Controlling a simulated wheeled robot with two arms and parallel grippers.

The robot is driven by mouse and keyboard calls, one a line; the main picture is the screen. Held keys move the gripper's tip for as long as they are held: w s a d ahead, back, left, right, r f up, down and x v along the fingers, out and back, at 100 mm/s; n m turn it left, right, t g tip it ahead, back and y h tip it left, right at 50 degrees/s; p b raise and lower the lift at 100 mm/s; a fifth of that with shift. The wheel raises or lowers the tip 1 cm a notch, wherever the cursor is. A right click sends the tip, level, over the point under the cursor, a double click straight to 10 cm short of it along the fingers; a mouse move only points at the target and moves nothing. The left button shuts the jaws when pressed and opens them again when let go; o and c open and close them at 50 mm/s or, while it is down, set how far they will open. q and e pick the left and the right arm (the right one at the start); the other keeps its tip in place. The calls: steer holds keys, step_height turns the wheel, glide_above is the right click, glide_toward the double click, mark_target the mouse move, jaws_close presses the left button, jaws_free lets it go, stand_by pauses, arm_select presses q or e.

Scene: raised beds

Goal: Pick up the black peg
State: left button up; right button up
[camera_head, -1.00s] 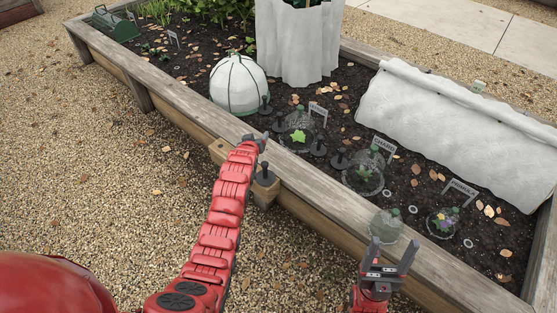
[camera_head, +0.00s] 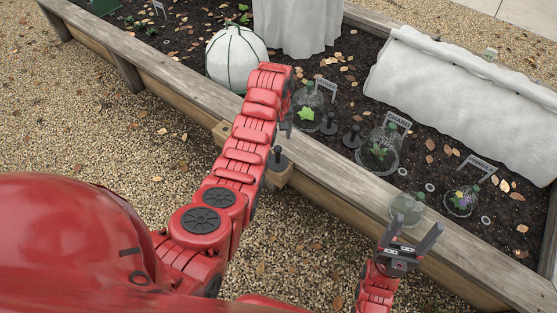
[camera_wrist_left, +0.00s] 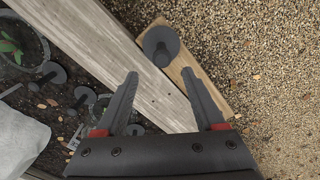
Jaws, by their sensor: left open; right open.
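A black peg (camera_head: 277,158) stands on a small wooden ledge (camera_head: 283,178) at the outer side of the raised bed. In the left wrist view the same peg (camera_wrist_left: 160,45) is seen from above, just beyond and between the fingertips of my left gripper (camera_wrist_left: 160,73), which is open and empty. In the head view my left gripper (camera_head: 286,128) is mostly hidden by its arm, above the bed's edge near the peg. Other black pegs (camera_head: 328,124) (camera_head: 352,137) stand in the soil. My right gripper (camera_head: 415,235) is open and empty at the lower right.
The bed's timber rim (camera_head: 330,180) runs diagonally below my left gripper. A clear cloche (camera_head: 407,208) stands on the rim near my right gripper. More clear cloches (camera_head: 308,105) (camera_head: 380,150), a white dome (camera_head: 236,60) and a white cover (camera_head: 460,90) are inside. Gravel outside is open.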

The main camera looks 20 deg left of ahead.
mark_target(278, 146)
arm_select(q)
step_height(278, 146, down, 6)
steer(key=shift+s+r+b, duration=0.1)
steer(key=shift+r+b, duration=0.05)
steer(key=shift+b, duration=0.15)
steer(key=f, duration=0.2)
steer(key=f+b, duration=0.1)
steer(key=f, duration=0.1)
steer(key=shift+s+d+f, duration=0.1)
steer(key=shift+s, duration=0.3)
steer(key=shift+w+f, duration=0.1)
steer(key=shift+f, duration=0.3)
jaws_close()
